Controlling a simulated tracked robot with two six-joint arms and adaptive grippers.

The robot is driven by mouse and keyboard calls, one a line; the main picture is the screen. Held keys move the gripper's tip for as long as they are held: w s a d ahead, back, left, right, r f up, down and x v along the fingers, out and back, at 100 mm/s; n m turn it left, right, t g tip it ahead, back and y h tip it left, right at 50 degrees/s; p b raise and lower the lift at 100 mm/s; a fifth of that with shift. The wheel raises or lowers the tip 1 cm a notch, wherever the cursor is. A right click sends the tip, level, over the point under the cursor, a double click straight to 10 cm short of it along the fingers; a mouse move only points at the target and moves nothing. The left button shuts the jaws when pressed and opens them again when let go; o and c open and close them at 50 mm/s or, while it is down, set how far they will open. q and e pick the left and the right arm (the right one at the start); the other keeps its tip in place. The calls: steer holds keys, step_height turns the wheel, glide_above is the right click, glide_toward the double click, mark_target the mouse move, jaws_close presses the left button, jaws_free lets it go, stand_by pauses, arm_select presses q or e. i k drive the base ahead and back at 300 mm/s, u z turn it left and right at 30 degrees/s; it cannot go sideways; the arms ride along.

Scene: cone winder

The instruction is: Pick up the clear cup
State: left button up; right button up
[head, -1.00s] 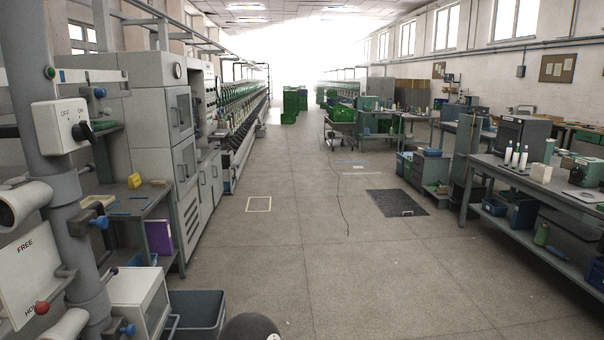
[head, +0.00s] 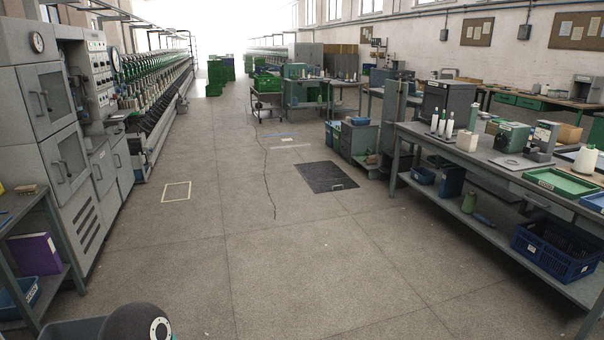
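I cannot make out a clear cup in the head view. Neither gripper is in view. A dark rounded part at the bottom left edge looks like part of my own body.
A long workbench (head: 425,135) on the right holds white cones, a green tray (head: 560,184) and machines, with a blue crate (head: 555,250) on its lower shelf. Grey cabinets (head: 55,130) and a shelf with a purple binder (head: 35,254) stand left. The concrete floor ahead is open.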

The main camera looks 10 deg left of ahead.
mark_target(88, 142)
steer(key=u, duration=0.15)
steer(key=i, duration=1.5)
steer(key=u, duration=0.2)
steer(key=i, duration=1.4)
steer(key=u, duration=0.25)
steer(key=i, duration=1.35)
steer(key=u, duration=0.25)
steer(key=i, duration=1.35)
steer(key=u, duration=0.35)
steer(key=i, duration=1.35)
steer(key=u, duration=0.7)
steer(key=i, duration=1.35)
steer(key=u, duration=1.4)
steer(key=i, duration=1.15)
steer(key=u, duration=0.9)
steer(key=i, duration=0.5)
steer(key=u, duration=0.25)
